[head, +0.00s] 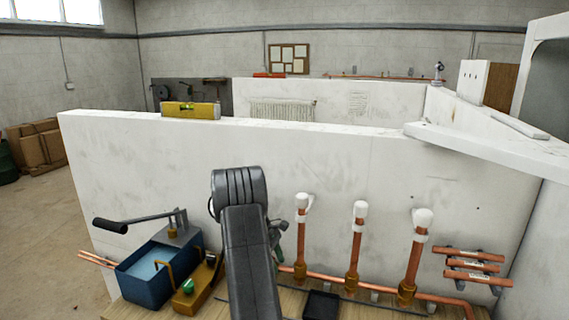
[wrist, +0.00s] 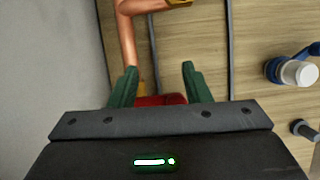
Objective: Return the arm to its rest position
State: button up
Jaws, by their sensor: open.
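My gripper (wrist: 158,84) shows in the wrist view as two green fingers standing apart. They are open over a wooden bench top (wrist: 265,35). A red thing (wrist: 160,100) shows low between the fingers, partly covered by the gripper body; I cannot tell whether it touches them. In the head view my dark arm reaches forward over the bench toward the white wall. It hides most of the gripper; a green part of it (head: 276,236) shows just right of the arm.
Copper pipes (head: 300,240) with white caps stand right of my arm. A blue tank (head: 145,280) with a lever pump is on the left. A copper pipe (wrist: 127,40) passes near the fingers. A blue and white fitting (wrist: 297,72) lies right. A white wall (head: 150,160) stands behind.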

jog(key=w+d+n+t, duration=0.1)
jog(key=n, duration=0.2)
jog(key=w+d+n+t+b, duration=0.1)
jog(key=n, duration=0.2)
jog(key=d+n+t, duration=0.1)
jog(key=n, duration=0.2)
jog(key=shift+w+n+t, duration=0.3)
jog(key=shift+w+t, duration=0.1)
jog(key=shift+b+v, duration=0.35)
jog(key=shift+v, duration=1.7)
